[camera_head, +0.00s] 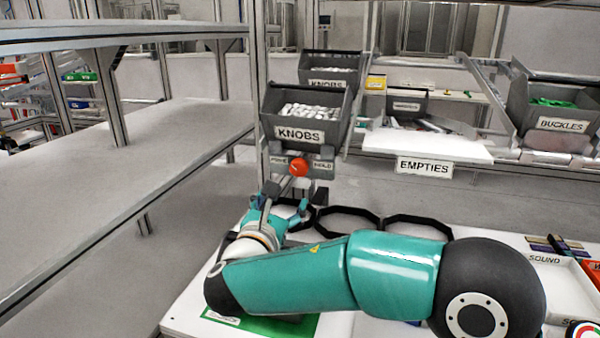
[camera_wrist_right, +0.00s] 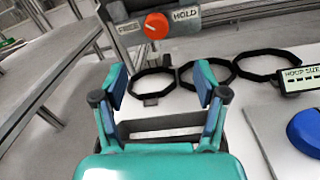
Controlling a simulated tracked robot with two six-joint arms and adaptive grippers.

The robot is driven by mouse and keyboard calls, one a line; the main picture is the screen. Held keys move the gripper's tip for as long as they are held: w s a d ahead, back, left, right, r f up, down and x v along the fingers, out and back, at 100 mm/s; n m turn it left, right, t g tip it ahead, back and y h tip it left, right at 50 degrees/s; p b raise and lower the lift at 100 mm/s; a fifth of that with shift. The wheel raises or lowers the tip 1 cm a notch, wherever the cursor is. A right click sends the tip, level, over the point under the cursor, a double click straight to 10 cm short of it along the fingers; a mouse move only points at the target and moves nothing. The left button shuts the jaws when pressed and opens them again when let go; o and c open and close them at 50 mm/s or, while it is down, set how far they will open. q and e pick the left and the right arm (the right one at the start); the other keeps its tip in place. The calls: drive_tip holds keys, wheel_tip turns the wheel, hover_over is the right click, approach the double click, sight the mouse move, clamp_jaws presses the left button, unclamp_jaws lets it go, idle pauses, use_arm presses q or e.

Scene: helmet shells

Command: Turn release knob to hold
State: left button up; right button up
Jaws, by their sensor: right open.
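The red release knob (camera_head: 299,167) sits on a grey panel below the front KNOBS bin, between a FREE label (camera_head: 278,160) on its left and a HOLD label (camera_head: 322,165) on its right. In the right wrist view the knob (camera_wrist_right: 156,26) is at the top, beyond the fingertips. It carries a pale mark, too small to read surely. My right gripper (camera_head: 292,197) is just below the knob and apart from it. In the wrist view its two fingers (camera_wrist_right: 160,76) are spread with nothing between them. My left gripper is not in view.
Black ring frames (camera_head: 347,220) lie on the white table below the panel. The KNOBS bin (camera_head: 302,113) hangs above the knob. An EMPTIES shelf (camera_head: 428,146) and BUCKLES bin (camera_head: 555,118) are to the right. A grey shelf rack (camera_head: 120,150) stands left.

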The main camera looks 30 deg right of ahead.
sight(297, 170)
drive_tip(key=x, duration=0.4)
drive_tip(key=p+x, duration=0.1)
drive_tip(key=x, duration=0.4)
drive_tip(key=p+x, duration=0.1)
drive_tip(key=x, duration=0.4)
drive_tip(key=shift+w+a, duration=0.15)
drive_tip(key=shift+w, duration=0.3)
drive_tip(key=shift+c, duration=0.3)
